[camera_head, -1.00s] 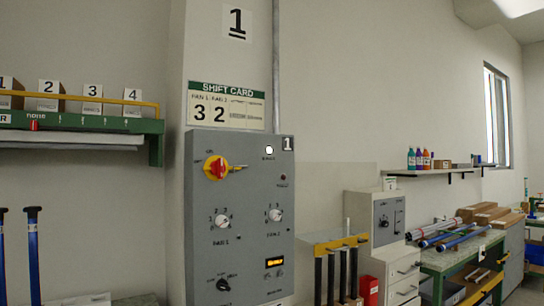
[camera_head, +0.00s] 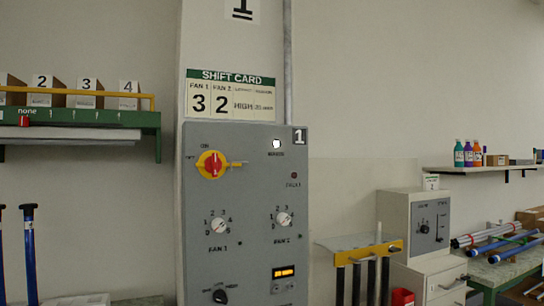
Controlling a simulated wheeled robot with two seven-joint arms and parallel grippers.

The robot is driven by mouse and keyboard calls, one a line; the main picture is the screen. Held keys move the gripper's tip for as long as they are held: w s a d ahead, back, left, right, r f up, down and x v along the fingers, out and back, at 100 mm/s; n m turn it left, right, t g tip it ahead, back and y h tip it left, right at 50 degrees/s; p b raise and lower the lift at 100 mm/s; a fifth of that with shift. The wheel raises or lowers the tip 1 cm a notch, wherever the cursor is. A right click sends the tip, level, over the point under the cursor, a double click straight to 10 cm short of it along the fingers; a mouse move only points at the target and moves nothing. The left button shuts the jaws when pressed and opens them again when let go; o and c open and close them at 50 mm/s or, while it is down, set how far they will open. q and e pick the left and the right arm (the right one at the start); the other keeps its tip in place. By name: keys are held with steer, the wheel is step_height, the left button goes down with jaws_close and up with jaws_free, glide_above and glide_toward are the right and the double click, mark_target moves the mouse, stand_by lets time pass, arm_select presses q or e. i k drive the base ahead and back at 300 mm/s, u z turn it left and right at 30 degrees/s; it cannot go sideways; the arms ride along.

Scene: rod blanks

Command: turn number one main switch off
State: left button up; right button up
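The grey control panel marked 1 (camera_head: 246,200) is mounted on the pale column in the middle of the view. Its main switch (camera_head: 212,164) is a red rotary handle on a yellow disc at the upper left of the panel. ON is printed above it, with another label to its left. The red handle looks upright, toward ON. A small yellow and grey piece (camera_head: 238,164) sticks out to its right. A white lamp (camera_head: 276,143) is lit at the upper right. Neither of my grippers is in view.
Fan dials (camera_head: 284,219), a dark knob (camera_head: 220,296) and an orange-lit display (camera_head: 283,272) sit lower on the panel. A shift card (camera_head: 231,95) hangs above. A green shelf (camera_head: 90,118) is at left; a yellow-barred rack (camera_head: 368,252) and grey cabinet (camera_head: 412,230) are at right.

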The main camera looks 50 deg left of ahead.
mark_target(213, 164)
steer(key=u, duration=0.55)
steer(key=i, duration=0.8)
steer(key=u, duration=0.95)
